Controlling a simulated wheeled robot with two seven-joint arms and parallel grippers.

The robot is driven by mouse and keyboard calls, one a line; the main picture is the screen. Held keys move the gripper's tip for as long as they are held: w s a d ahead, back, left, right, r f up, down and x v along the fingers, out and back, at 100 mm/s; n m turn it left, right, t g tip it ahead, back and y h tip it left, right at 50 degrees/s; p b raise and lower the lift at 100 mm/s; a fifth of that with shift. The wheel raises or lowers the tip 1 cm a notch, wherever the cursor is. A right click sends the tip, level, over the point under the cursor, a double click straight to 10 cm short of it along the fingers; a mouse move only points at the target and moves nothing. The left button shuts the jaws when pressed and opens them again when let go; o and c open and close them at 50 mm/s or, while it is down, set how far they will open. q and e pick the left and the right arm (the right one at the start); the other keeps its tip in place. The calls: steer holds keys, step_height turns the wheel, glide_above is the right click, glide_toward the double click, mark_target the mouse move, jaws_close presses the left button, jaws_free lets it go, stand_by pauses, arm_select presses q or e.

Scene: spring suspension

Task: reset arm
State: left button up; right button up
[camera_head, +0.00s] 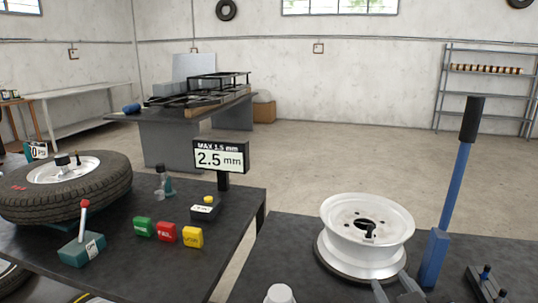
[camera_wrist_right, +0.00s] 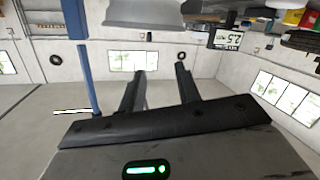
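My right gripper (camera_head: 394,286) shows at the bottom edge of the head view, just in front of the white wheel rim (camera_head: 367,264). In the right wrist view, my right gripper (camera_wrist_right: 160,80) has its two dark fingers apart, with nothing between them. That view is upside down. The pale rim (camera_wrist_right: 142,12) is at its top edge, apart from the fingers. My left gripper is not in view.
A blue post with a black grip (camera_head: 456,190) stands right of the rim. The left table carries a tyre (camera_head: 75,205), a lever box (camera_head: 82,248), coloured blocks (camera_head: 166,233) and a 2.5 mm display (camera_head: 220,158). A gap separates the tables.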

steer(key=s+f+m+g+y, duration=0.1)
steer(key=s+f+g, duration=1.2)
steer(key=s+f, duration=0.6)
steer(key=w+a+f+t+y, duration=0.2)
steer(key=w+a+f+t, duration=0.3)
steer(key=f+t, duration=0.1)
steer(key=shift+w+f+t+y, duration=0.3)
steer(key=shift+w+f+t, duration=0.1)
